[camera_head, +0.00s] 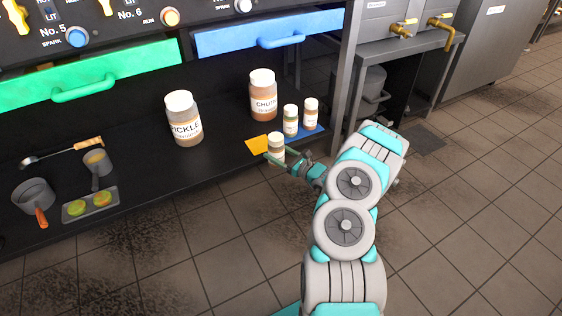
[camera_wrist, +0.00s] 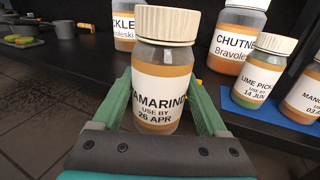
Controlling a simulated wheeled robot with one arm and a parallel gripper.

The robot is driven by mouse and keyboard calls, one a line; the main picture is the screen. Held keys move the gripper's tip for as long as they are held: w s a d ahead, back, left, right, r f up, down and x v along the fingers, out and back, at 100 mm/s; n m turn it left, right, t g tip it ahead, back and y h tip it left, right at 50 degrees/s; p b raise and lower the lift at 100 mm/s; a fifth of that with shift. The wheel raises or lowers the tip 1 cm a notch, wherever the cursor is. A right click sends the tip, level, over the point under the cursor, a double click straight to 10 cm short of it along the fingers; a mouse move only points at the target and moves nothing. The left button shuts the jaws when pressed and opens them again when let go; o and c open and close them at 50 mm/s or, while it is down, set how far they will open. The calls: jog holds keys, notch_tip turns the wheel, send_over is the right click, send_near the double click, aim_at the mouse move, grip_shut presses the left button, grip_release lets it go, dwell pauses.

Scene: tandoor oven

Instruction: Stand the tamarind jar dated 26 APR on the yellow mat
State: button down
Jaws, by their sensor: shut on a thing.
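The tamarind jar (camera_wrist: 160,75), labelled "TAMARIND USE BY 26 APR", has a cream lid and orange-brown contents. It is upright between the fingers of my gripper (camera_wrist: 168,112), which is shut on it. In the head view the jar (camera_head: 276,142) overlaps the right front part of the yellow mat (camera_head: 257,144). I cannot tell whether its base touches the mat or hangs above it. My gripper (camera_head: 287,157) reaches in from the right front. The jar hides part of the mat.
A lime pickle jar (camera_head: 290,121) and a mango jar (camera_head: 311,114) stand on a blue mat (camera_head: 318,133) to the right. Large chutney (camera_head: 263,97) and pickle (camera_head: 183,120) jars stand behind. Pans, a ladle and a tray (camera_head: 92,204) lie at the left of the black shelf.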

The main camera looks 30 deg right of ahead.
jog(key=w+b, duration=0.1)
jog(key=w, duration=0.2)
jog(key=w+b, duration=0.1)
jog(key=w, duration=0.3)
jog(key=w+b, duration=0.1)
jog(key=w, duration=0.3)
jog(key=shift+w+a, duration=0.25)
jog(key=shift+w, duration=1.5)
jog(key=shift+f, duration=0.6)
grip_release()
jog(key=shift+s, duration=0.15)
jog(key=shift+p+v, duration=0.4)
jog(key=shift+v, duration=2.95)
jog(key=shift+s+d+p, duration=0.1)
jog(key=shift+s+p, duration=0.75)
jog(key=shift+s, duration=1.3)
jog(key=shift+s+d+p, duration=0.15)
jog(key=shift+s+p, duration=0.7)
jog(key=shift+s, duration=2)
